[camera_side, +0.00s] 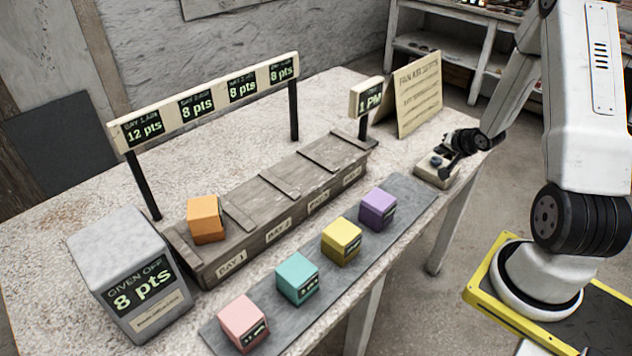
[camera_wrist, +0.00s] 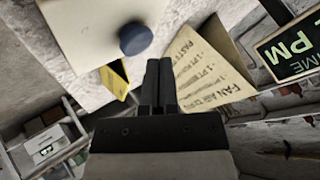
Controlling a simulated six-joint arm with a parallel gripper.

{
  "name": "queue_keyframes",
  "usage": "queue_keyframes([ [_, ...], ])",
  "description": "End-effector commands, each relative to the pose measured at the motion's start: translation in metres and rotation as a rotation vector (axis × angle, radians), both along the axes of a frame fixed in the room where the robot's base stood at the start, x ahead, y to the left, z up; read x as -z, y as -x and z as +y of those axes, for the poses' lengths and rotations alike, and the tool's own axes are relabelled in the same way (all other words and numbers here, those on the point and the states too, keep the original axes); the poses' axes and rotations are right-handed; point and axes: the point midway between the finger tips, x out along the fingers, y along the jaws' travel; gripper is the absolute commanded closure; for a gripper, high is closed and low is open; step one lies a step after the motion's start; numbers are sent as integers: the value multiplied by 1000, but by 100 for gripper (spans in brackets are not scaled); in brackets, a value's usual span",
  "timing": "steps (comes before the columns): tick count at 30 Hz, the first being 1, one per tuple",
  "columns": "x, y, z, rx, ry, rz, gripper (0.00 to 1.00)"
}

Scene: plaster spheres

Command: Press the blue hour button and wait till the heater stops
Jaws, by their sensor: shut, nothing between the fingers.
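The blue hour button (camera_wrist: 136,38) is a round knob on a pale box (camera_wrist: 80,28) in the wrist view. In the side view the button (camera_side: 436,161) shows small and dark on the box (camera_side: 432,177) at the table's right end. My gripper (camera_side: 446,150) is shut and empty, close by the button. In the wrist view its fingertips (camera_wrist: 159,62) appear beside the button, not over it; I cannot tell the exact gap. A small sign (camera_side: 369,101) reads 1 PM. A grey block (camera_side: 130,265) at the left reads "given off 8 pts".
A wooden trough (camera_side: 290,213) has bays, with an orange cube (camera_side: 205,219) at Bay 1. Pink, teal, yellow and purple cubes (camera_side: 377,208) stand on a grey strip (camera_side: 410,199). A bay sign (camera_side: 205,104) reads 12, 8, 8, 8 pts. A paper board (camera_side: 418,92) stands behind my gripper.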

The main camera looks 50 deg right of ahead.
Motion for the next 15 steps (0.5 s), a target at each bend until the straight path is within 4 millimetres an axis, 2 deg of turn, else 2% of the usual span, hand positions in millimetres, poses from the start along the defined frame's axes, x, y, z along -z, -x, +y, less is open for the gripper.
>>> queue_keyframes([
  [15,9,0,0,1,-1,0,100],
])
